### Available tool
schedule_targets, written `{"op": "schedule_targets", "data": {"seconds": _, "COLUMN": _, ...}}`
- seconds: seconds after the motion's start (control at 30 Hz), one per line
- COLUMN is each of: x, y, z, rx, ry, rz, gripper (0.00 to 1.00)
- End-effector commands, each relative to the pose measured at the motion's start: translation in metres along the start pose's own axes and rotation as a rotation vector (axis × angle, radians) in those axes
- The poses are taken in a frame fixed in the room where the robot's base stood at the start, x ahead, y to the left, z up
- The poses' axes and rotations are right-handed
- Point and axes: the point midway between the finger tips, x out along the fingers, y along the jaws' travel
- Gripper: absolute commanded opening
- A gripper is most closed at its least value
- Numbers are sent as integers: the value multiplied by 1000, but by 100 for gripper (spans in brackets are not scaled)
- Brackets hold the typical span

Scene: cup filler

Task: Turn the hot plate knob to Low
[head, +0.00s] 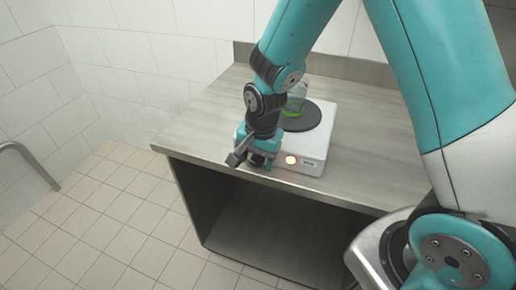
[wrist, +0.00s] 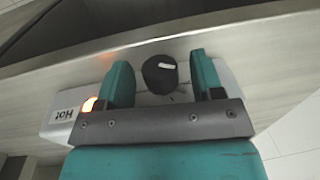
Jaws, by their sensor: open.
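The hot plate (head: 314,146) is a white box with a dark round plate on top, standing near the front edge of the counter. Its black knob (wrist: 160,74) with a white pointer mark shows in the wrist view; the head view hides it behind my gripper. My gripper (wrist: 162,82) is open, with one teal finger on each side of the knob and visible gaps between. In the head view my gripper (head: 256,158) is at the hot plate's front left. A lit orange lamp (head: 291,160) and a "Hot" label (wrist: 64,115) are on the front face.
A clear glass container (head: 296,98) with green liquid stands on the dark plate (head: 303,117).

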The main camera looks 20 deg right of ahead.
Motion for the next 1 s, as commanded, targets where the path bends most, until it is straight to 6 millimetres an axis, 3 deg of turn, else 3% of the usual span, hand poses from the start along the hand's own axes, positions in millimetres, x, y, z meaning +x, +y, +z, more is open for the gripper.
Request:
{"op": "schedule_targets", "data": {"seconds": 0.17, "x": -21, "y": -1, "z": -1, "rx": 0, "ry": 3, "rz": -5, "gripper": 61}}
{"op": "schedule_targets", "data": {"seconds": 0.7, "x": -148, "y": 0, "z": 0, "rx": 0, "ry": 3, "rz": -5, "gripper": 61}}
{"op": "schedule_targets", "data": {"seconds": 1.0, "x": -173, "y": 0, "z": 0, "rx": 1, "ry": 0, "rz": 0, "gripper": 61}}
